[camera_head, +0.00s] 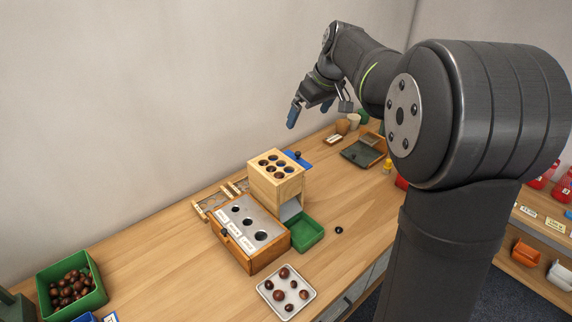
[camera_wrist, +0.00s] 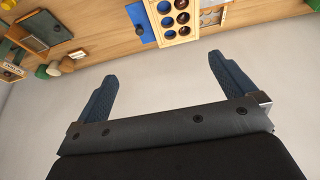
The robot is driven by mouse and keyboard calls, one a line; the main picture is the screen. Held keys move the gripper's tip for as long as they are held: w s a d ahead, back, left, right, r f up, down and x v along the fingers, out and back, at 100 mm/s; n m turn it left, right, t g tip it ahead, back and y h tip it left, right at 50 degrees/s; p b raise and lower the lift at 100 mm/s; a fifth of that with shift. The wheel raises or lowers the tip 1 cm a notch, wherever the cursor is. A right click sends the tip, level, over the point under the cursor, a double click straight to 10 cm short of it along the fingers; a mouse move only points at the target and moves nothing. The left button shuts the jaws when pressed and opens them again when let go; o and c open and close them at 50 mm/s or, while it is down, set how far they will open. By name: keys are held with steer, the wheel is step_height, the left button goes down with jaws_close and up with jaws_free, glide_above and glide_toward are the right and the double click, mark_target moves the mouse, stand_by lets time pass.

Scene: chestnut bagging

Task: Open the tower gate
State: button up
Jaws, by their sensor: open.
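The wooden tower (camera_head: 277,186) stands on the bench behind the sorting box, with chestnuts in several round holes in its top. It also shows at the top of the wrist view (camera_wrist: 189,40). A blue plate with a dark knob, which looks like the tower gate (camera_head: 297,159), sticks out at the tower's back right side. The blue plate is also in the wrist view (camera_wrist: 141,24), left of the tower. My gripper (camera_head: 310,113) is open and empty, high above the bench behind the tower. Its two blue fingers are wide apart in the wrist view (camera_wrist: 156,75).
A wooden sorting box (camera_head: 250,232) with a grey holed top and a green tray (camera_head: 306,234) sit beside the tower. A white tray (camera_head: 287,293) of chestnuts is in front. A green bin (camera_head: 72,283) stands at left. A dark lidded box (camera_head: 363,151) lies behind.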

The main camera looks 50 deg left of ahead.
steer(key=shift+d+r, duration=0.15)
steer(key=shift+r, duration=0.1)
